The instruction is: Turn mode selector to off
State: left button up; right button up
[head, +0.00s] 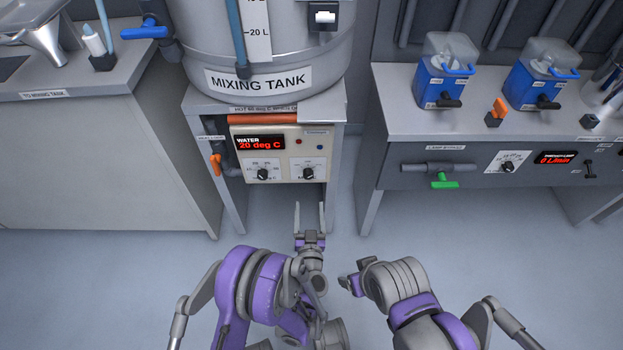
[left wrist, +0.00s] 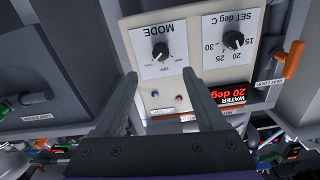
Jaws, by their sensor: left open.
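The mode selector (head: 307,173) is a small black knob on a white plate, at the right of the control panel (head: 280,144) under the mixing tank. In the left wrist view the panel appears upside down. There the MODE knob (left wrist: 160,52) lies beyond and roughly between my fingertips, with a gap to them. Its small position labels are too blurred to read surely. My left gripper (head: 309,208) is open and empty, in front of and below the panel; its two fingers also show in the left wrist view (left wrist: 160,76). My right gripper (head: 352,281) is low and folded near my right arm; its jaws are unclear.
The SET deg C knob (head: 262,174) sits left of the mode selector. The red display (head: 260,143) reads WATER 20 deg C. An orange valve handle (head: 215,164) is left of the panel. A bench (head: 500,125) with blue containers stands right. The floor ahead is clear.

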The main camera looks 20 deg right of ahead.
aim_at(308, 177)
pick_arm(q)
jog(key=p+x, duration=0.6)
jog(key=x, duration=0.3)
jog(key=shift+w, duration=0.4)
jog(key=shift+w+d+r, duration=0.1)
jog(key=shift+w, duration=0.3)
grip_shut()
